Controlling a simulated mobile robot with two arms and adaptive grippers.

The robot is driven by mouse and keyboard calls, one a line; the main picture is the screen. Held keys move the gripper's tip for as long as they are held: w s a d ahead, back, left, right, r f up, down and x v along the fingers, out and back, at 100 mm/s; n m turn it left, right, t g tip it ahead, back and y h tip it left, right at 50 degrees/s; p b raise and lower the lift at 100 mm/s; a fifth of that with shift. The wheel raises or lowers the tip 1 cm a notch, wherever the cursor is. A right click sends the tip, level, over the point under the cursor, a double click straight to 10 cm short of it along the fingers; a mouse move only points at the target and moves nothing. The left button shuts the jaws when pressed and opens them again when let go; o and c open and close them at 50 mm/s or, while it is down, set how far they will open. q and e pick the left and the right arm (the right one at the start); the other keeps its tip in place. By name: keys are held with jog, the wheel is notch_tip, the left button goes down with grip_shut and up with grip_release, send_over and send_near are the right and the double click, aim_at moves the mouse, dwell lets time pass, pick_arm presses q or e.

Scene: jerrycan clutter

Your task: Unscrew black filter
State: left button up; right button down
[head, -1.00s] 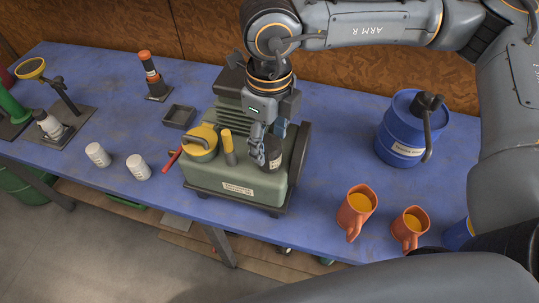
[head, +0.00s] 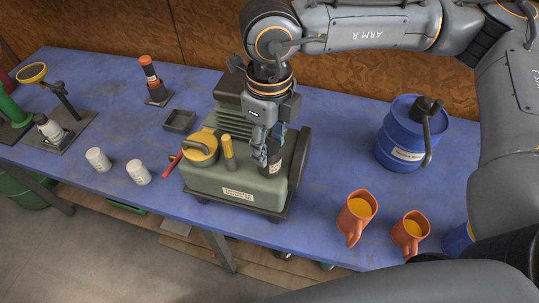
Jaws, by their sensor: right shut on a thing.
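The black filter (head: 271,165) is a dark cylinder with a pale label band, upright on the right part of the green-grey machine (head: 238,190). My right gripper (head: 268,148) comes down from above and is shut on the filter's upper part, hiding some of it. The machine also carries a yellow round cap (head: 201,147) and a yellow upright post (head: 228,152) to the left of the filter. My left gripper is not in view.
Two orange mugs (head: 356,213) of yellow liquid and a blue drum (head: 401,140) with a crank stand to the right. White canisters (head: 138,171), a dark tray (head: 179,121) and a red-handled part (head: 168,164) lie left.

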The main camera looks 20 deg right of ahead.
aim_at(269, 146)
jog(key=shift+r, duration=0.6)
dwell(0.6)
jog(key=shift+r, duration=1.35)
